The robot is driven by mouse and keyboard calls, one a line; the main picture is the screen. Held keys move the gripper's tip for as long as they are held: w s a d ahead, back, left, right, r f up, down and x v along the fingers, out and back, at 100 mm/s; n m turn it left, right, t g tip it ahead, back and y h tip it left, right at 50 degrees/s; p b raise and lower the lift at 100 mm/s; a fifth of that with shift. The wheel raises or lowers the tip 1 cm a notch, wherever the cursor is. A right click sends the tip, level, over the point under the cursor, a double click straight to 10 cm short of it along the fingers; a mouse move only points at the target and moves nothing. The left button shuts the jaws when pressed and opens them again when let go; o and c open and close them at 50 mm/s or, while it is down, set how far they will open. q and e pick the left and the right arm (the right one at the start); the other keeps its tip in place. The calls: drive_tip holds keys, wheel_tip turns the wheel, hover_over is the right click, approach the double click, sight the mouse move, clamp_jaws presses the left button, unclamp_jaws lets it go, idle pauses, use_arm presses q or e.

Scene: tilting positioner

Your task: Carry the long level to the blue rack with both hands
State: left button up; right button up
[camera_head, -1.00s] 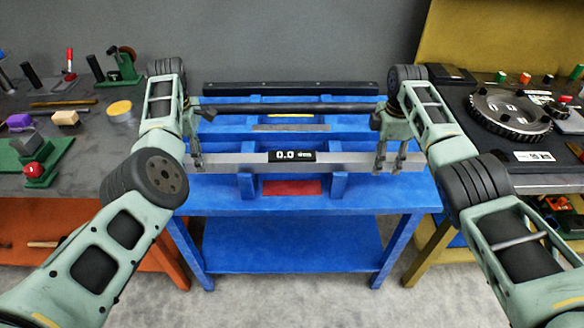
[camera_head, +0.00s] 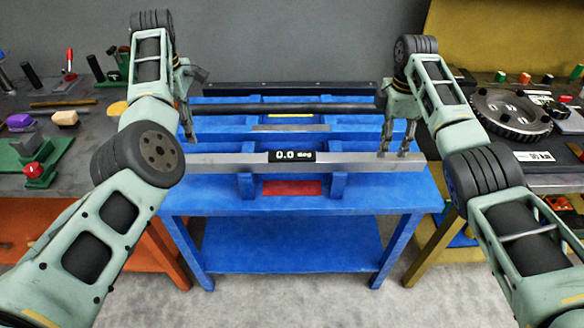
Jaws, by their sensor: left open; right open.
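The long level (camera_head: 235,160) is a grey bar with a dark display reading 0.0. It lies across the front supports of the blue rack (camera_head: 300,198), roughly horizontal in the picture. My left gripper (camera_head: 190,135) is open and empty, above and behind the level's left part. My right gripper (camera_head: 392,152) is open near the level's right part, with its fingertips just above or behind the bar; I cannot tell if they touch it. The level's left end is partly hidden by my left arm.
A dark bar (camera_head: 290,109) and a black bar (camera_head: 290,88) lie further back on the rack. A grey bench (camera_head: 90,180) with small tools stands left. A bench with a round gear (camera_head: 508,112) stands right. The rack's lower shelf (camera_head: 290,245) is empty.

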wheel_tip(320, 180, up, 5)
drive_tip(key=shift+r, duration=0.2)
drive_tip(key=shift+s+f, duration=0.1)
idle(0.4)
